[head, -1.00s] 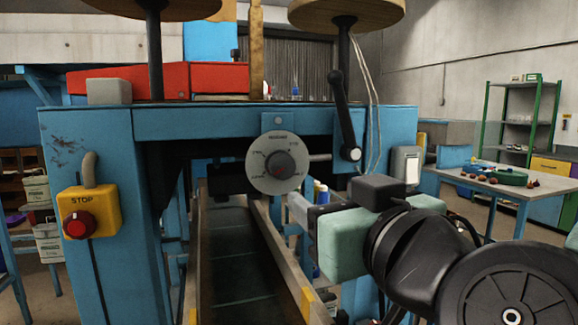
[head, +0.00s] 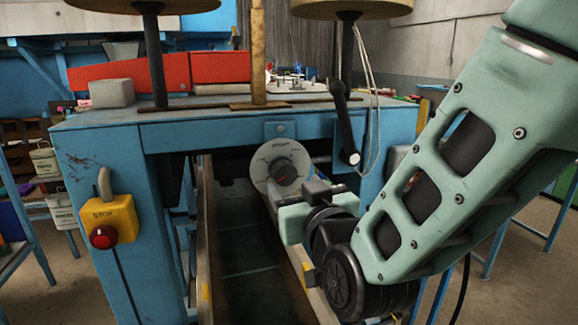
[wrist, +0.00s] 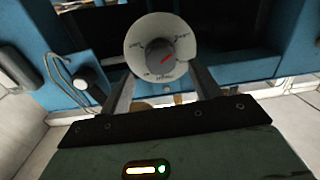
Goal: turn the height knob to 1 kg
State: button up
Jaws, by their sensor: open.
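The height knob (head: 283,173) is a dark round knob on a pale round dial plate (head: 262,160), under the blue machine's top beam. In the wrist view the knob (wrist: 158,50) shows from close by, upside down, with a red mark on it. The small dial lettering is too blurred to read, so I cannot tell the setting. My gripper (wrist: 163,72) is open, its two fingers apart and pointing toward the dial. The knob lies in line with the gap, beyond the fingertips. In the head view my gripper (head: 286,197) is just below right of the dial and partly overlaps its edge.
A yellow stop box with a red button (head: 103,237) is on the left post. A dark conveyor (head: 245,250) runs below the dial between rails.

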aim_at(287, 178)
jog(key=shift+p+x, duration=0.55)
jog(key=shift+x, duration=1.65)
jog(key=c, duration=1)
jog(key=shift+b, duration=0.4)
